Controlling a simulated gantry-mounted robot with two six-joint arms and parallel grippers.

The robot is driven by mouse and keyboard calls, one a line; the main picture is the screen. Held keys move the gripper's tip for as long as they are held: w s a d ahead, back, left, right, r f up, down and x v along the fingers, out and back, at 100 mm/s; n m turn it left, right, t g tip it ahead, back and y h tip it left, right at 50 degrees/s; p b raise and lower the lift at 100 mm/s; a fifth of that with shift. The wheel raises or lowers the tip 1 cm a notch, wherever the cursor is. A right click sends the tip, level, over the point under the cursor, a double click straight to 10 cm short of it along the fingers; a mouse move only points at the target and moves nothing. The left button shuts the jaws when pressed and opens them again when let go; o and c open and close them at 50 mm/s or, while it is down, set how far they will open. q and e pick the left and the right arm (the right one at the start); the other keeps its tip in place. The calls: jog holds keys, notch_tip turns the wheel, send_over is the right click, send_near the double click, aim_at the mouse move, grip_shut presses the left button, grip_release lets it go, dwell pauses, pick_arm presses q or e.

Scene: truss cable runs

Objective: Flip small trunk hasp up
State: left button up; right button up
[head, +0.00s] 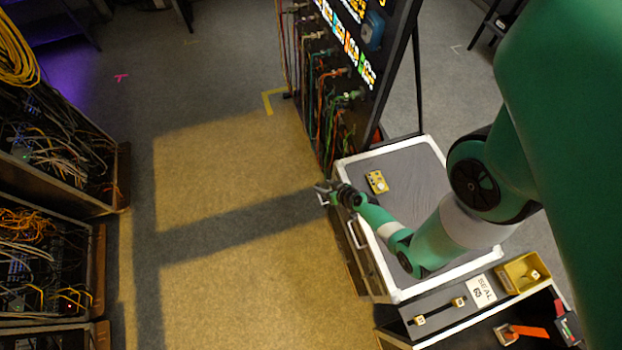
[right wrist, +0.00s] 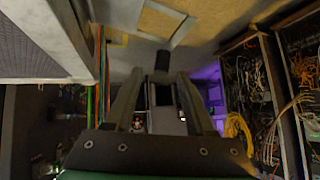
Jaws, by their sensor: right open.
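The trunk (head: 432,151) has white edges and a grey lid, and its left side faces the aisle. A pale metal loop-like fitting (head: 356,233) shows on that side; I cannot tell whether it is the small hasp or a handle. My right gripper (head: 322,190) is at the trunk's upper left edge, beyond the lid, with its fingers pointing left. The trunk's pale edge (right wrist: 78,40) fills the upper left there. My left gripper is out of view.
A small yellow device (head: 377,181) lies on the lid. A dark panel with hanging cables (head: 335,95) stands behind the trunk. A bench with a SEAL sign (head: 481,291) and a yellow bin (head: 521,272) is at lower right. The floor to the left is clear up to cable racks (head: 50,150).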

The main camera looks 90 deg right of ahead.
jog(key=v, duration=0.7)
jog(key=shift+a+r+p, duration=0.15)
jog(key=shift+r+p, duration=0.05)
jog(key=shift+p, duration=0.15)
jog(key=shift+s, duration=0.1)
